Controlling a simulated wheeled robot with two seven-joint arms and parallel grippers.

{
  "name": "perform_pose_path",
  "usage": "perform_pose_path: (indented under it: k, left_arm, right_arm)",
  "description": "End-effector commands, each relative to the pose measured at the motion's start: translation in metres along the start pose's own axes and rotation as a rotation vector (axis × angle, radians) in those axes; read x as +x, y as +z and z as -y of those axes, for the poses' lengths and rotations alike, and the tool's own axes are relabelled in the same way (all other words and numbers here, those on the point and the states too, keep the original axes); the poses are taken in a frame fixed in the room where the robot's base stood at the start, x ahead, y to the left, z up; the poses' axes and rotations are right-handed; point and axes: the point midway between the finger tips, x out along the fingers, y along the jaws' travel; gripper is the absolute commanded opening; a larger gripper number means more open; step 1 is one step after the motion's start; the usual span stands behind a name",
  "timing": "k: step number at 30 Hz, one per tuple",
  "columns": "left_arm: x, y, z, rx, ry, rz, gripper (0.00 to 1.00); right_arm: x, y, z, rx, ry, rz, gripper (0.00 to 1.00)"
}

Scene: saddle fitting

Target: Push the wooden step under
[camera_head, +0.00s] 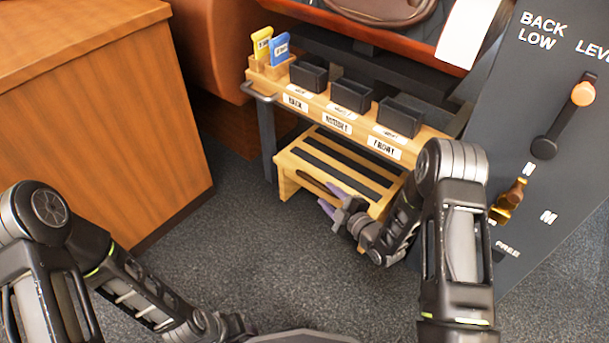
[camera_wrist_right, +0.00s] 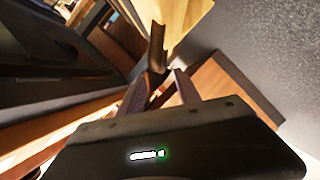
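The wooden step (camera_head: 287,161) has dark strips across its top and a long dark slot in its front. It stands upright on the carpet, partly beneath the shelf of the dark-framed cart, with its front part sticking out. My right gripper (camera_head: 332,200) is low in front of the step's right half, with its two fingers apart. In the head view I cannot tell whether it touches the step. The right wrist view shows pale wood (camera_wrist_right: 183,22) just beyond the fingers, with a dark piece between them. My left arm enters from the left, and its fingers do not show.
The cart's shelf (camera_head: 350,128) carries black bins and blue and yellow tags (camera_head: 280,47). A wooden cabinet (camera_head: 110,130) stands left. A dark panel (camera_head: 548,185) with levers stands right, close to my right arm. The carpet (camera_head: 245,235) between cabinet and step is clear.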

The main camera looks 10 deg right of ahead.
Motion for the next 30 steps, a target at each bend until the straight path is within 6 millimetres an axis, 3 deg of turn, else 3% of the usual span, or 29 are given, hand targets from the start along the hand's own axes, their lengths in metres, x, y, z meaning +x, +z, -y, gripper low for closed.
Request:
perform_pose_path:
  k: [14, 30]
  left_arm:
    - [0.003, 0.0, 0.001, 0.0, 0.0, 0.0, 0.4]
    - [0.027, -0.003, 0.01, -0.002, 0.006, -0.002, 0.4]
  right_arm:
    - [0.007, 0.001, 0.001, -0.004, 0.001, -0.002, 0.4]
    - [0.076, 0.0, 0.001, -0.003, 0.001, -0.002, 0.4]
